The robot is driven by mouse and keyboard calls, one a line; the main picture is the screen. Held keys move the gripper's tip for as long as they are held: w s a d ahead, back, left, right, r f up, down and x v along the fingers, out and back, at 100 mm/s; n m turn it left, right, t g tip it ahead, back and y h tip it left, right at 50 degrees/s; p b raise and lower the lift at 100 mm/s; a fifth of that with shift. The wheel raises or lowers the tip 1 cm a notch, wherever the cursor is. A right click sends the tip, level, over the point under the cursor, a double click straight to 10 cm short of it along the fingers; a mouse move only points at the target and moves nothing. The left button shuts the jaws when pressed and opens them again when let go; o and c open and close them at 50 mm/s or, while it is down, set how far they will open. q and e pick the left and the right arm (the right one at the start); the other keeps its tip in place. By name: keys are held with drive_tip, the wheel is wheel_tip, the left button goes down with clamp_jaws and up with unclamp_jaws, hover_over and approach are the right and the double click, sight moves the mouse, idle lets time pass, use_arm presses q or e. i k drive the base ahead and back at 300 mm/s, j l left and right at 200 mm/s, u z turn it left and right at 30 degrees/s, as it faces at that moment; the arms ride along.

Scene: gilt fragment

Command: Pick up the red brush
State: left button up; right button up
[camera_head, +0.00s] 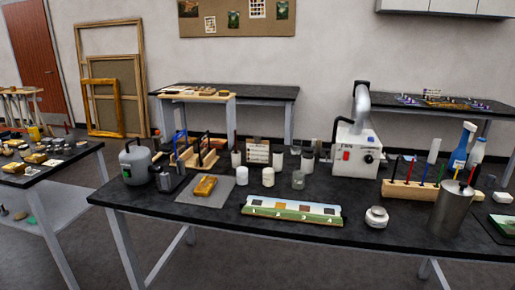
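A wooden block holder (400,190) on the right of the black table holds several thin upright tools with coloured handles. One of them looks like a red brush (409,169), between a black one and a blue one. A metal cup (451,212) stands to its right and also holds several thin handles, one of which looks reddish. The handles are too small to tell for certain which is a brush. Neither of my grippers is in view.
The front edge is mostly clear.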

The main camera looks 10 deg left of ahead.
sight(410, 173)
drive_tip(key=i+j, duration=0.85)
